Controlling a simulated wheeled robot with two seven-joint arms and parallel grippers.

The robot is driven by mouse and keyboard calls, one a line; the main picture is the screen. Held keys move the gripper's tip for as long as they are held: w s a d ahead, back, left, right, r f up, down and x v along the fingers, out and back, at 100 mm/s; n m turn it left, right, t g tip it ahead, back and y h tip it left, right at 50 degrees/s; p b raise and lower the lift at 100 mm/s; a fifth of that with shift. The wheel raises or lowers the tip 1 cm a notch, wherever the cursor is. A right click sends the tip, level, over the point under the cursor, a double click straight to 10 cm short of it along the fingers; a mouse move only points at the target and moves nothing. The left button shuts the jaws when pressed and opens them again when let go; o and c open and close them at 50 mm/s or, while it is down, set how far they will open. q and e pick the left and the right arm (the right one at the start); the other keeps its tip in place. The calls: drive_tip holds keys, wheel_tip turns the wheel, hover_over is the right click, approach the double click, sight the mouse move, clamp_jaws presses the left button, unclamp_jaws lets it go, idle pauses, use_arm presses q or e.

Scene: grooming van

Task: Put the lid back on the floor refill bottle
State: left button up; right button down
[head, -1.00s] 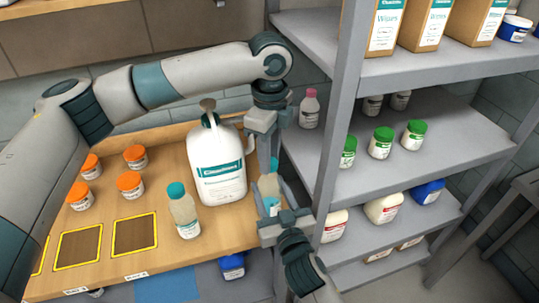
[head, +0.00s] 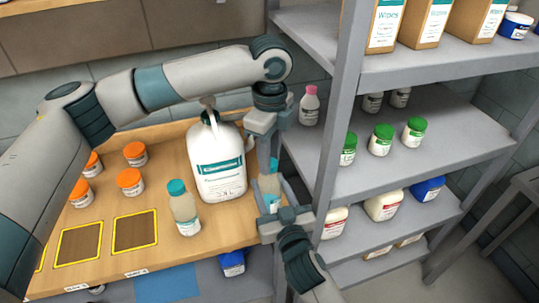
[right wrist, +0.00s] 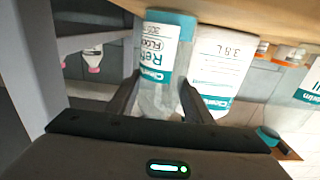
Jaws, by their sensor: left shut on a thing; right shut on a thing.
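The floor refill bottle (head: 270,187), clear with a white and teal label, stands upright at the worktop's right edge. My right gripper (head: 271,200) is shut around its body, and the bottle also shows upside down in the right wrist view (right wrist: 160,95). My left gripper (head: 267,164) points down over the bottle's top, its jaws shut on the teal lid (head: 275,163). The lid is at the bottle's mouth, partly hidden by the fingers. I cannot tell whether it is seated or slightly above the neck.
A large white jug (head: 219,165) stands just left of the grippers. A second teal-capped bottle (head: 185,212) is in front of it. Orange-lidded jars (head: 131,181) and yellow-framed squares (head: 135,232) lie farther left. A grey shelf post (head: 340,130) rises close on the right.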

use_arm(q)
drive_tip(key=m, duration=2.5)
drive_tip(key=shift+m, duration=0.4)
drive_tip(key=o, duration=1)
drive_tip(key=shift+r, duration=2.2)
